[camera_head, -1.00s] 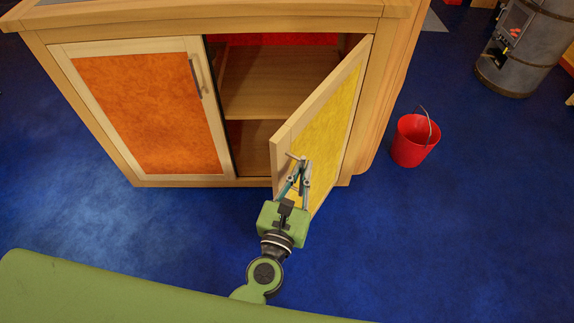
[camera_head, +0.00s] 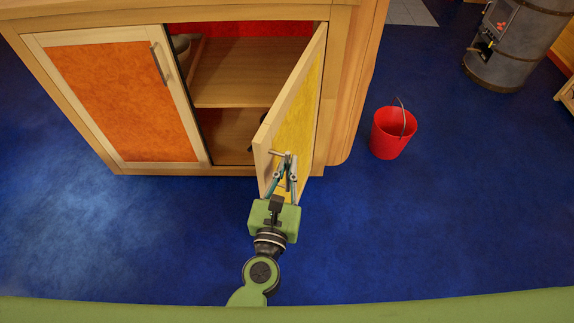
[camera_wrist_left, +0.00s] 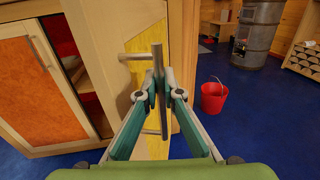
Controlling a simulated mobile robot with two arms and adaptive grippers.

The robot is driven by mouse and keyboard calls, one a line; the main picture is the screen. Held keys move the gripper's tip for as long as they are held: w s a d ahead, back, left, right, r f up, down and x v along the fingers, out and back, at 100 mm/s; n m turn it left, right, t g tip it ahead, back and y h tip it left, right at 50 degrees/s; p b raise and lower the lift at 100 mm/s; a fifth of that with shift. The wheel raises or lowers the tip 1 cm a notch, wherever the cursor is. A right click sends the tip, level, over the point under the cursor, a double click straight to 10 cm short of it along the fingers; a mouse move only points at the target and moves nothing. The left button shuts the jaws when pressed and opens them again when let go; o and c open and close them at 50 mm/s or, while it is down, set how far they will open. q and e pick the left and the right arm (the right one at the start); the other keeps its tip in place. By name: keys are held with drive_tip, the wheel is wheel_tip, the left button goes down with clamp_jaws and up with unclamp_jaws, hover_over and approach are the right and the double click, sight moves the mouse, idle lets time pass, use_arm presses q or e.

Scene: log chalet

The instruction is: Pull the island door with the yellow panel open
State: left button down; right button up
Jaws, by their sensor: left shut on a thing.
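The island door with the yellow panel (camera_head: 301,103) stands well open, swung out toward me from its right-hand side, with shelves showing behind it. My left gripper (camera_head: 286,161) is at the door's free edge, shut on its bar handle (camera_head: 277,153). In the left wrist view the handle (camera_wrist_left: 157,58) stands upright between the fingers of my left gripper (camera_wrist_left: 158,90), with the yellow panel (camera_wrist_left: 150,40) behind it. My right gripper is in neither view.
The orange-panel door (camera_head: 118,95) beside the opening is shut. A red bucket (camera_head: 391,133) stands on the blue floor right of the island. A grey stove (camera_head: 508,48) is farther back. The floor in front of the island is clear.

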use_arm(q)
drive_tip(key=c, duration=2.2)
unclamp_jaws()
drive_tip(key=shift+w, duration=0.1)
drive_tip(key=v, duration=1.2)
drive_tip(key=s+a+f+m+g, duration=0.2)
drive_tip(key=f+m+g, duration=0.2)
drive_tip(key=f+m, duration=0.95)
drive_tip(key=s+a+f+m+g, duration=0.25)
drive_tip(key=f+m, duration=0.55)
drive_tip(key=f, duration=1.1)
drive_tip(key=s+a+f+m+g+y, duration=0.1)
drive_tip(key=s+a+f+m+g, duration=0.3)
drive_tip(key=f, duration=0.3)
drive_tip(key=s+a+f+m+g, duration=0.1)
drive_tip(key=s+a+f+m, duration=0.3)
drive_tip(key=s+f, duration=0.25)
drive_tip(key=s+a+f+m+g+y, duration=0.1)
drive_tip(key=s+a+f+m, duration=0.1)
drive_tip(key=s+a, duration=0.1)
drive_tip(key=s+a+f+m+g+y, duration=0.1)
drive_tip(key=s+a+f+m+g, duration=0.1)
drive_tip(key=s, duration=0.4)
drive_tip(key=s+a+f+m+g, duration=0.2)
drive_tip(key=s+a+f, duration=0.1)
drive_tip(key=s+a, duration=0.1)
drive_tip(key=shift+s+a+f+m+y, duration=0.25)
drive_tip(key=shift+s+f+m+y, duration=0.15)
drive_tip(key=shift+s, duration=0.2)
